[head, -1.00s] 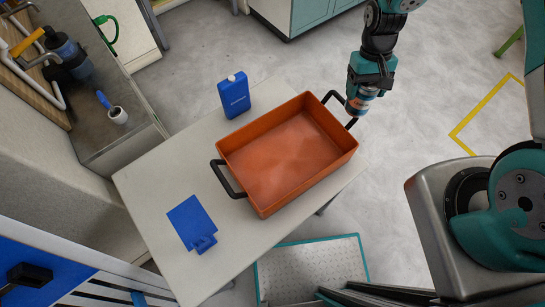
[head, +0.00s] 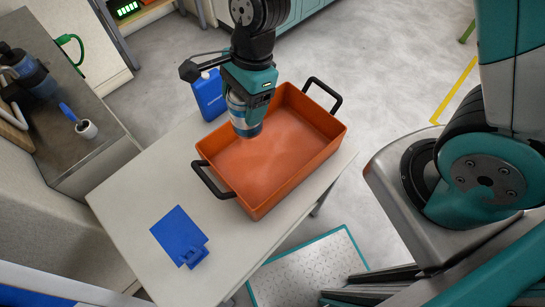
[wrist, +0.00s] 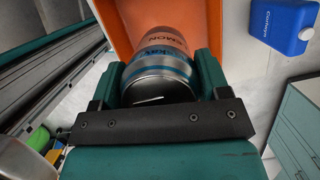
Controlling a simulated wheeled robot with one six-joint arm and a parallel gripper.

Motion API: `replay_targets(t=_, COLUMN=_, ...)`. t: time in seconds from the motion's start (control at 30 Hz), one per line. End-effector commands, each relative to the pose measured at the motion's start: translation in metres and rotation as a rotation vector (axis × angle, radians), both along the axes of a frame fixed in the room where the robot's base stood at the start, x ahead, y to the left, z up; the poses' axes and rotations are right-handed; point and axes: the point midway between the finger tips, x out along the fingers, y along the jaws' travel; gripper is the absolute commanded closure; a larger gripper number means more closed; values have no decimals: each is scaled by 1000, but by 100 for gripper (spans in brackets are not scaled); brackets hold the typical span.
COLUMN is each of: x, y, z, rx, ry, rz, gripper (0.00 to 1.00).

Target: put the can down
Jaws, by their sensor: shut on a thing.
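The can (head: 244,120) hangs below my gripper (head: 246,98), over the left part of the orange tray (head: 290,180) in the head view. My gripper is shut on it. In the wrist view the can (wrist: 163,68) sits between the two fingers (wrist: 165,85), its metal end toward the camera and its blue and orange label showing. The tray wall (wrist: 118,30) shows beyond it. I cannot tell the exact height of the can above the tray floor. The tray floor that shows is bare.
The tray stands on a pale table (head: 130,195) and has black handles at both ends. A blue jug (head: 209,95) stands behind the tray, close to my gripper. A blue flat piece (head: 180,236) lies at the table's front left. A dark counter (head: 60,120) is at the left.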

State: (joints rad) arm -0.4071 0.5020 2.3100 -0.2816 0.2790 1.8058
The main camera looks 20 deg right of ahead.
Motion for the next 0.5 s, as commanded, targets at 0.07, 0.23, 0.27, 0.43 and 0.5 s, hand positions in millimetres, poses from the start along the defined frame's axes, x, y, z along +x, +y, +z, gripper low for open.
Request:
replay_targets(t=0.07, x=-5, y=5, z=0, rx=-1, ry=-1, rz=-39, gripper=66)
replay_targets(t=0.23, x=-7, y=7, z=-20, rx=-5, ry=7, rz=-71, gripper=66)
replay_targets(t=0.27, x=-8, y=7, z=-28, rx=-5, ry=7, rz=-71, gripper=66)
replay_targets(t=0.43, x=-8, y=7, z=-75, rx=-7, ry=9, rz=-70, gripper=66)
replay_targets(t=0.5, x=-8, y=7, z=-94, rx=-7, ry=9, rz=-69, gripper=66)
